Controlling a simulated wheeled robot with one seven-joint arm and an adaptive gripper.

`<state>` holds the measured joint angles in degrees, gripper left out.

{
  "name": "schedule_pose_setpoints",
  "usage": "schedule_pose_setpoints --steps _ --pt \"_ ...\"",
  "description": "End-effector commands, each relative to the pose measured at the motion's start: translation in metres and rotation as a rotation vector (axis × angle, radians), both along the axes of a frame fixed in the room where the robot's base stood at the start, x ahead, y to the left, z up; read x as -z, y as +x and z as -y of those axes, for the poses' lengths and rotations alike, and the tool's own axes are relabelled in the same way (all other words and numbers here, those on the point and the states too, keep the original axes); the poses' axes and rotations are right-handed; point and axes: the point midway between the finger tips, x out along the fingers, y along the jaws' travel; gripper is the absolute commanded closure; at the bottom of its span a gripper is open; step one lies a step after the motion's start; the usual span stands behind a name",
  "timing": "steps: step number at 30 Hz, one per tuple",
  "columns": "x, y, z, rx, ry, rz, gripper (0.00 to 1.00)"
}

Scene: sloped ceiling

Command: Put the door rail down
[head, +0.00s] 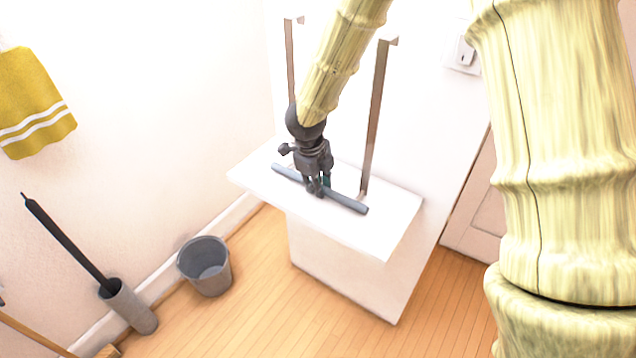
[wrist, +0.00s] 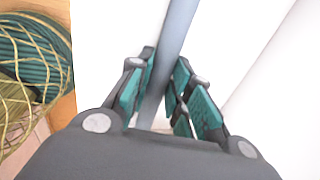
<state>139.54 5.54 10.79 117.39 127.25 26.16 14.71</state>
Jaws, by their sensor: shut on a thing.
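The door rail is a blue-grey round bar (head: 345,201) that lies lengthwise over a white shelf (head: 378,228) in the head view. My gripper (head: 318,186) points down at the bar's middle and is shut on it. In the wrist view the bar (wrist: 178,30) runs away between the teal-padded fingers (wrist: 162,90). The bar is on or very close to the shelf top; I cannot tell whether it touches. The part of the bar between the fingers is hidden in the head view.
A grey bucket (head: 206,268) and a dark-handled brush in a holder (head: 130,305) stand on the wooden floor at left. A yellow towel (head: 35,100) hangs on the wall. The shelf's right part is clear.

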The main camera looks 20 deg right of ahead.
Motion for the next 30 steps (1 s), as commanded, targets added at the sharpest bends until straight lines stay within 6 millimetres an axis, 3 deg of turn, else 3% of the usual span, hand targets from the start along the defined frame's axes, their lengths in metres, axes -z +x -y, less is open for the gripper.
schedule_pose_setpoints --steps 13,14,17,30 --pt "0.0044 0.0002 0.0002 0.0 0.001 0.001 1.0" --pt "0.0039 0.0002 0.0002 0.0 0.001 0.001 0.74" --pt "0.0038 0.0001 0.0003 0.0 0.001 0.001 0.58" --pt "-0.0023 -0.0003 -0.0004 0.0 0.001 0.002 0.58"
